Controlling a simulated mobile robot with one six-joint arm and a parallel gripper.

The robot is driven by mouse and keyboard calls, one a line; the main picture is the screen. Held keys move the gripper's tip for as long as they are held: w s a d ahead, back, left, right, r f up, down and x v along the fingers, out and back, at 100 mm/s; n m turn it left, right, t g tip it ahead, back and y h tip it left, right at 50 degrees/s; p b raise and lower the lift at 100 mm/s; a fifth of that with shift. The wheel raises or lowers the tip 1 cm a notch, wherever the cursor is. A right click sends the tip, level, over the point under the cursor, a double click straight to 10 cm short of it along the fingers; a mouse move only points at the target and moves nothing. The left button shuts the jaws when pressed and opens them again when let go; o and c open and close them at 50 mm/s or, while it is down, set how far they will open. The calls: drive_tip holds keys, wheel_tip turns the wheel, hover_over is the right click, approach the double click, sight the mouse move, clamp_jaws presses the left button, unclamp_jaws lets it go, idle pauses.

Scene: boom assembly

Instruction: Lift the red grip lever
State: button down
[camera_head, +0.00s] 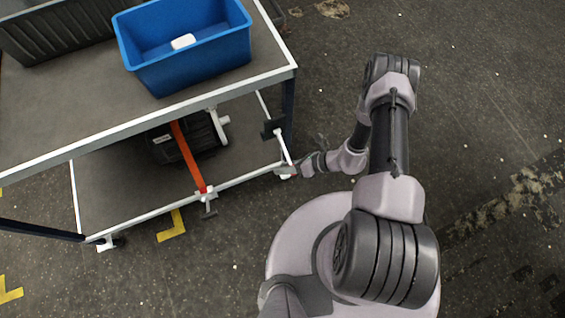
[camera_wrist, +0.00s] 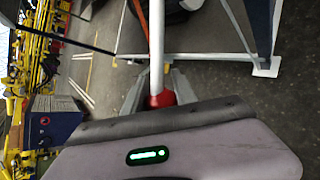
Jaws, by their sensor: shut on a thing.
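The lever is a thin white rod (camera_head: 284,146) at the right end of the cart's lower shelf, with a red grip at its near end. In the wrist view the white rod (camera_wrist: 156,45) runs down from the top edge to the red grip (camera_wrist: 164,99). My gripper (camera_head: 288,171) is at that end, low beside the cart's near right corner. In the wrist view my gripper (camera_wrist: 160,88) has a grey finger on each side of the red grip and is shut on it. The lower part of the grip is hidden behind my gripper body.
The cart has a grey top (camera_head: 60,115) carrying a blue crate (camera_head: 190,72) with a white item (camera_head: 183,41) inside. An orange-red bar (camera_head: 188,158) and a dark unit lie on the lower shelf. The cart's post stands close to my gripper. Floor right of my arm is clear.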

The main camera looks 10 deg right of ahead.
drive_tip(key=shift+s+d+r+p, duration=0.1)
drive_tip(key=shift+s+r+p, duration=0.25)
drive_tip(key=shift+r, duration=0.25)
drive_tip(key=shift+s+r+p, duration=0.2)
drive_tip(key=shift+r+p, duration=0.1)
drive_tip(key=shift+r, duration=0.3)
drive_tip(key=c, duration=1)
unclamp_jaws()
drive_tip(key=shift+s+r, duration=0.1)
drive_tip(key=p+v, duration=0.3)
drive_tip(key=v, duration=1.4)
drive_tip(key=shift+d+p, duration=0.3)
drive_tip(key=shift+p, duration=0.05)
